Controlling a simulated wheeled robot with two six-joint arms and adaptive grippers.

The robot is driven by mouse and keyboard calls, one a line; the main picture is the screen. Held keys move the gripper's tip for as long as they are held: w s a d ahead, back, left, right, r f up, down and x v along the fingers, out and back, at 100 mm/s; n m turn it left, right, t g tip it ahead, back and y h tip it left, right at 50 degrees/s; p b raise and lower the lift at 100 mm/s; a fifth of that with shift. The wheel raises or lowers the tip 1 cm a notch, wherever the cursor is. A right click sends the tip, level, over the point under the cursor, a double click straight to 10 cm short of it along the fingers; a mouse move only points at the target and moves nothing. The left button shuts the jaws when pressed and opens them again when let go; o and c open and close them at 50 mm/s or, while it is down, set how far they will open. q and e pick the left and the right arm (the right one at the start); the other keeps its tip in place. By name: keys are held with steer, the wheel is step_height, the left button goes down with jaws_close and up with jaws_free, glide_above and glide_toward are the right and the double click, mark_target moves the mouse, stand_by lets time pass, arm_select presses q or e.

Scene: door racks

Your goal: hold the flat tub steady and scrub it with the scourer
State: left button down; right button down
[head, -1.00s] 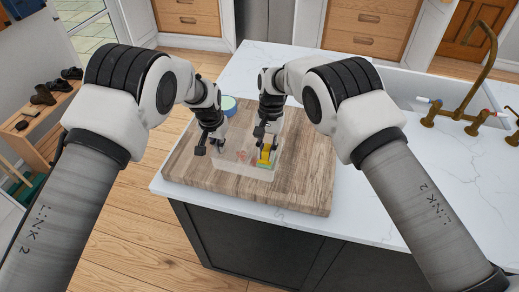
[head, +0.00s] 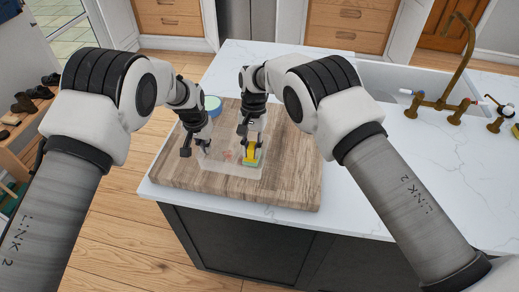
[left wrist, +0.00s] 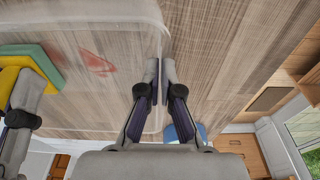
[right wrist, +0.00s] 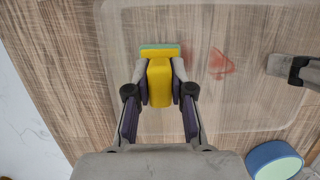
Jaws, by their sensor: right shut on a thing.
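The flat tub (head: 232,171) is clear, see-through plastic and lies on a wooden board, with a red smear (right wrist: 221,64) on its floor. My left gripper (left wrist: 160,80) has its fingers nearly together on either side of the tub's thin wall, at the side away from the scourer. My right gripper (right wrist: 160,75) is shut on the yellow scourer (right wrist: 159,85), which has a green pad at its end. The scourer (head: 251,156) is over the tub's right part, beside the smear. I cannot tell whether its pad touches the tub floor.
The wooden board (head: 295,175) lies on a white marble counter (head: 365,190). A round blue tub with a pale green top (head: 212,105) stands at the board's far left. A brass tap (head: 440,95) and sink are at the right. The board's right part is clear.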

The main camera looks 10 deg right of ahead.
steer(key=shift+w+a, duration=0.2)
steer(key=shift+a, duration=0.65)
steer(key=shift+s+a, duration=0.1)
steer(key=shift+s, duration=0.2)
steer(key=shift+s+d, duration=0.35)
steer(key=shift+d, duration=0.65)
steer(key=shift+s+d, duration=0.4)
steer(key=shift+d, duration=0.6)
steer(key=shift+s+d, duration=0.35)
steer(key=shift+d, duration=0.65)
steer(key=shift+w+a, duration=0.35)
steer(key=shift+a, duration=0.65)
steer(key=shift+w+a, duration=0.4)
steer(key=shift+a, duration=0.6)
steer(key=shift+w+a, duration=0.35)
steer(key=shift+a, duration=0.65)
steer(key=shift+s+d, duration=0.35)
steer(key=shift+d, duration=0.65)
steer(key=shift+s+d, duration=0.4)
steer(key=shift+d, duration=0.6)
steer(key=shift+s+d, duration=0.35)
steer(key=shift+d, duration=0.65)
steer(key=shift+w+a, duration=0.3)
steer(key=shift+a, duration=0.45)
steer(key=shift+w+a, duration=0.25)
steer(key=shift+a, duration=0.5)
step_height(320, 180, up, 8)
steer(key=shift+r, duration=0.2)
steer(key=shift+a, duration=0.1)
